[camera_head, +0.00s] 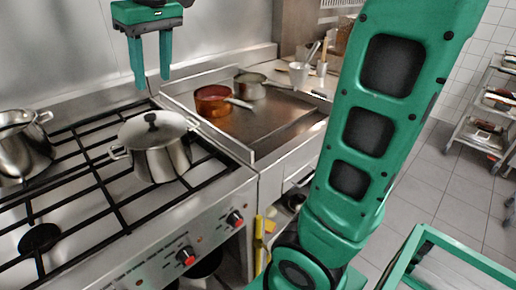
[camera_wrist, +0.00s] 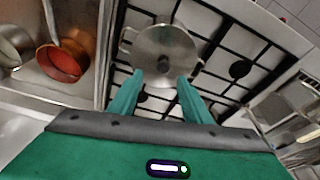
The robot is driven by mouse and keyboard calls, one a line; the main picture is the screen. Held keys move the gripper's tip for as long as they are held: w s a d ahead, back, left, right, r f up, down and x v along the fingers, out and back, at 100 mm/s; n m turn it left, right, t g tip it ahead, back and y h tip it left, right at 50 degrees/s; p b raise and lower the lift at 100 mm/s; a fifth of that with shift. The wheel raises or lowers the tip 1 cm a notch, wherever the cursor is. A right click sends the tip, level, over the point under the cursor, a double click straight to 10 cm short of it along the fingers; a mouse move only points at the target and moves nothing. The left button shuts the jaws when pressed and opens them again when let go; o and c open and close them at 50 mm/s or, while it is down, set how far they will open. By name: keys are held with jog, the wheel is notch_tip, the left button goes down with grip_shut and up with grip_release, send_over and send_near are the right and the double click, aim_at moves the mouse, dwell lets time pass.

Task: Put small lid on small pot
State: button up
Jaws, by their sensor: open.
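A steel pot (camera_head: 166,163) with two side handles stands on the stove. A round steel lid (camera_head: 135,132) with a black knob lies on top of it and looks about level. I cannot tell whether its rim is fully seated. In the wrist view the lid (camera_wrist: 165,42) is seen from above, centred over the pot, its knob between and beyond my fingertips. My gripper (camera_head: 152,82) is open and empty, pointing down above and behind the lid, clear of it. Its fingers also show in the wrist view (camera_wrist: 160,77).
A second steel pot (camera_head: 22,158) stands at the left edge of the stove, partly cut off. A copper pan (camera_head: 212,103) and a steel saucepan (camera_head: 250,86) sit on the counter to the right. Black grates (camera_head: 95,190) cover the stove; its front is free.

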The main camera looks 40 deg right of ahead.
jog(key=s+d+f+m+g, duration=0.1)
jog(key=s+d+f+m, duration=0.2)
jog(key=s+d+f, duration=0.2)
jog(key=s+d+f+m+g, duration=0.1)
jog(key=s+d+f+m, duration=0.2)
jog(key=s+f, duration=0.6)
jog(key=s+d+f+m+g, duration=0.1)
jog(key=s+d+f+m, duration=0.2)
jog(key=s+d+f, duration=0.4)
jog(key=s+f, duration=0.1)
jog(key=s, duration=0.5)
jog(key=shift+s+d+h, duration=0.2)
jog(key=shift+d+h, duration=0.1)
jog(key=shift+d, duration=0.1)
jog(key=shift+w+f, duration=0.3)
jog(key=shift+w, duration=0.35)
